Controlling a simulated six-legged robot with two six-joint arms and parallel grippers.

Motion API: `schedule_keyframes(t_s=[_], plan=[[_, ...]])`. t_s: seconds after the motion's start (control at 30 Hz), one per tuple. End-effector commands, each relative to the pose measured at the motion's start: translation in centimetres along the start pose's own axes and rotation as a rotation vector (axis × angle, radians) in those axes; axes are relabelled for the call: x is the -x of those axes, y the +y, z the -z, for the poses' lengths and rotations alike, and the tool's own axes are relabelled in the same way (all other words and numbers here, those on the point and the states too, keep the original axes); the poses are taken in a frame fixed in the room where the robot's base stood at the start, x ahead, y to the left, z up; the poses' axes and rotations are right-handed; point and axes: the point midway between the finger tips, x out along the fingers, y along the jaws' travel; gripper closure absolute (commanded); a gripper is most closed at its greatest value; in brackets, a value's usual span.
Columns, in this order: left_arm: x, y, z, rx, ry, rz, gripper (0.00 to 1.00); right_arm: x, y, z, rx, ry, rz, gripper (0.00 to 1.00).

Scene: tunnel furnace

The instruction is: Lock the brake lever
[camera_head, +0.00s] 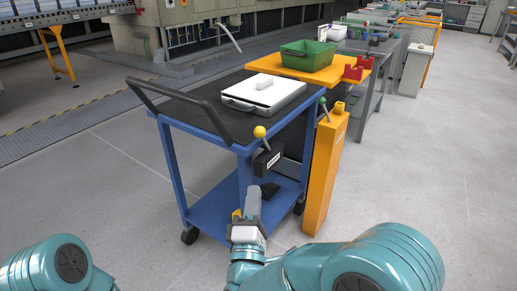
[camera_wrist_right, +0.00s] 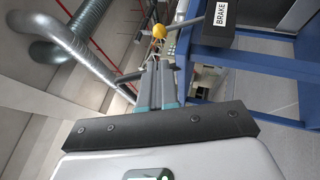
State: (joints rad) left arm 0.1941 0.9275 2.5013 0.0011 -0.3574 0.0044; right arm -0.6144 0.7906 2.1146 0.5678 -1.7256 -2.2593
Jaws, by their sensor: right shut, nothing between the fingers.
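The brake lever has a yellow ball knob (camera_head: 260,132) on a short rod. It rises from a black box (camera_head: 268,160) on the near right corner of the blue cart. In the right wrist view the knob (camera_wrist_right: 159,31) shows just beyond my fingertips, and the box labelled BRAKE (camera_wrist_right: 221,18) is at the upper right. My right gripper (camera_head: 253,190) is shut and empty, below the box and knob in the head view. It also shows in the wrist view (camera_wrist_right: 161,66), apparently apart from the knob. My left gripper is out of view.
The blue cart (camera_head: 171,118) carries a white case (camera_head: 264,93) on its dark top. A yellow post (camera_head: 323,175) with a green-knobbed lever (camera_head: 323,101) stands right of it. A yellow table (camera_head: 348,76) holds a green bin (camera_head: 307,55). Floor at right is open.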

Motion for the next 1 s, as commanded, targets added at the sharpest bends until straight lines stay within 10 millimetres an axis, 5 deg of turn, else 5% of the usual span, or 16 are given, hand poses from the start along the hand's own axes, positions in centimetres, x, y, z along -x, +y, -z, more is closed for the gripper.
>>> schedule_keyframes(t_s=[0.23,0.7,1.0], plan=[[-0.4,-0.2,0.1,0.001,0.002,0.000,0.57,-1.9,-0.2,0.1,-0.001,-0.006,0.001,1.00],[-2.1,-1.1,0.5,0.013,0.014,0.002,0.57,-11.4,-0.3,0.1,-0.001,-0.004,-0.001,1.00],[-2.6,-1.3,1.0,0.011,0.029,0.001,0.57,-14.0,-0.1,0.1,0.001,-0.001,0.001,1.00]])
